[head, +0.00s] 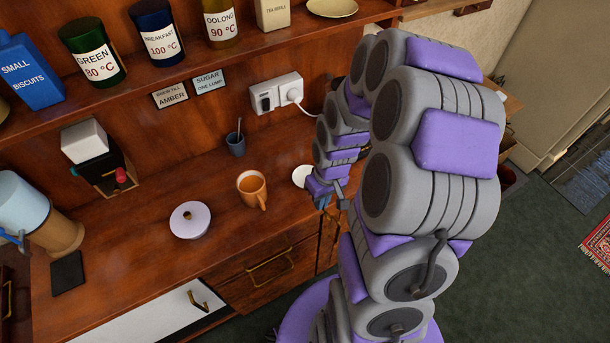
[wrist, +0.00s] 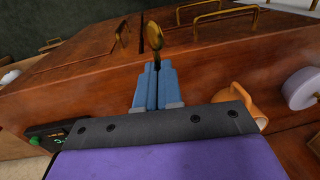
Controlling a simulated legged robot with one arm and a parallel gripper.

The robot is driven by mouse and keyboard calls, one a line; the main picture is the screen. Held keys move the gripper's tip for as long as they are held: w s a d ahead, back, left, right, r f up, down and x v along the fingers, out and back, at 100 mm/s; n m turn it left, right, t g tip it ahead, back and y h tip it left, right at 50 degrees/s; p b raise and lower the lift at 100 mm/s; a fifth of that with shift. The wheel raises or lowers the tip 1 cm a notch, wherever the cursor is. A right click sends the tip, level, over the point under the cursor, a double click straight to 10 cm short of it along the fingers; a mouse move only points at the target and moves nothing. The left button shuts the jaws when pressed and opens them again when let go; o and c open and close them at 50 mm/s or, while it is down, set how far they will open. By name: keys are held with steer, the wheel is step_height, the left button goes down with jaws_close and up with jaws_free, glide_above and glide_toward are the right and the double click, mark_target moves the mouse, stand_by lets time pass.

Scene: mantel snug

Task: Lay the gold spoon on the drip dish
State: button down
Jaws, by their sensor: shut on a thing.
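The gold spoon (wrist: 155,36) is between the blue fingertips of my gripper (wrist: 157,68), with its bowl end standing out beyond them in the wrist view. My gripper is shut on it. In the head view my gripper (head: 341,196) is at the front right of the wooden counter, and the spoon cannot be made out there. A white round dish (head: 300,175), likely the drip dish, lies on the counter just left of my gripper. My arm hides part of its right side. I do not see it in the wrist view.
An orange mug (head: 251,188) stands left of the dish, also in the wrist view (wrist: 238,97). A white lidded bowl (head: 190,222) is farther left. A dark blue cup (head: 236,146) stands behind the mug. A shelf of canisters (head: 160,45) overhangs the back.

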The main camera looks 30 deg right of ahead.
steer(key=w+d, duration=0.1)
steer(key=w, duration=0.3)
steer(key=w+d+f+b, duration=0.1)
steer(key=w, duration=0.2)
steer(key=w+d+b, duration=0.1)
steer(key=w, duration=0.3)
steer(key=shift+w+f, duration=0.2)
steer(key=shift+w, duration=0.15)
steer(key=shift+w+d, duration=0.1)
steer(key=shift+w, duration=0.5)
step_height(320, 180, down, 4)
steer(key=shift+r+b, duration=0.2)
steer(key=shift+b, duration=0.5)
steer(key=shift+r, duration=0.1)
steer(key=c, duration=1.3)
jaws_free()
